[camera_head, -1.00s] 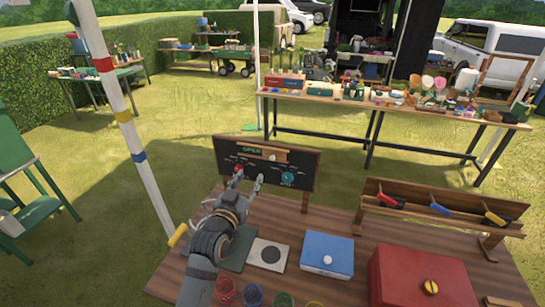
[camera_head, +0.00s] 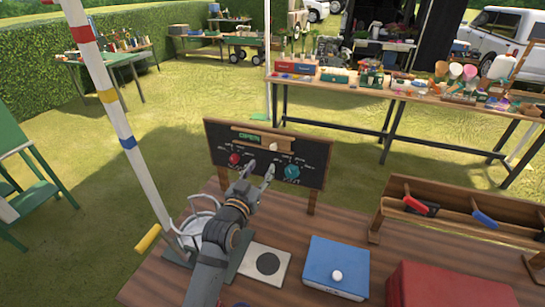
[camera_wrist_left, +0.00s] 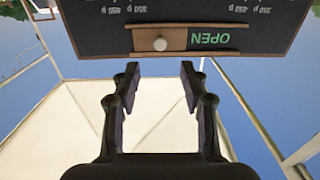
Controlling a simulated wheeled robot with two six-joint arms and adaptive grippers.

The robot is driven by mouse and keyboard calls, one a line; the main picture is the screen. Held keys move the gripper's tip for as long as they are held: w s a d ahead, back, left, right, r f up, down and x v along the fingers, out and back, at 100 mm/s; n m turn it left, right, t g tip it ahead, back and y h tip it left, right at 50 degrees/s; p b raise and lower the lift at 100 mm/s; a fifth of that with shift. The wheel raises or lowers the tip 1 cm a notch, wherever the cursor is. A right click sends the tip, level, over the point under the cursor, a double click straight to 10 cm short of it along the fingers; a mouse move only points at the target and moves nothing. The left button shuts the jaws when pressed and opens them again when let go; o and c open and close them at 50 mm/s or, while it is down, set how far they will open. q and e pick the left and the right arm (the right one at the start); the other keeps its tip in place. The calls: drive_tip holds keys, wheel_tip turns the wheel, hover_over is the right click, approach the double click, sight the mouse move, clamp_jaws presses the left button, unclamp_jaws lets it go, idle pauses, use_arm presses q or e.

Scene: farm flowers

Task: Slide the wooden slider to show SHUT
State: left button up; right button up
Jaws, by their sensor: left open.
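The dark sign board (camera_head: 315,165) stands on wooden legs at the table's back edge. Its wooden slider (camera_head: 272,146) has a pale round knob and sits right of the green word OPEN (camera_head: 250,137). In the left wrist view the board is upside down, with the slider (camera_wrist_left: 150,37) and its knob above the fingertips and OPEN beside it on the right. My left gripper (camera_head: 259,169) is open and empty in front of the board, a little below and left of the knob. In the left wrist view the knob lines up between the fingers (camera_wrist_left: 160,70), with no contact visible. My right gripper is not seen.
A red knob (camera_head: 235,159) and a teal dial (camera_head: 291,171) sit on the board below the slider. A blue box (camera_head: 337,265), a red box (camera_head: 450,288) and a wooden rack (camera_head: 470,210) stand to the right. A striped pole (camera_head: 118,125) rises at left.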

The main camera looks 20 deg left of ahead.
sight(273, 147)
use_arm(q)
drive_tip(key=w+p, duration=0.1)
drive_tip(key=w, duration=0.4)
drive_tip(key=w+p, duration=0.2)
drive_tip(key=w, duration=0.3)
drive_tip(key=shift+w+d+r, duration=0.1)
drive_tip(key=shift+w+d, duration=0.05)
drive_tip(key=shift+d, duration=0.05)
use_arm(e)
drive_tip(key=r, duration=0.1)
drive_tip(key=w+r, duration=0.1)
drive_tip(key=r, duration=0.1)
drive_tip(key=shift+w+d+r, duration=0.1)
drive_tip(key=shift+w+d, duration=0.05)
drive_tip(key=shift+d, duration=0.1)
use_arm(q)
drive_tip(key=c, duration=0.9)
clamp_jaws()
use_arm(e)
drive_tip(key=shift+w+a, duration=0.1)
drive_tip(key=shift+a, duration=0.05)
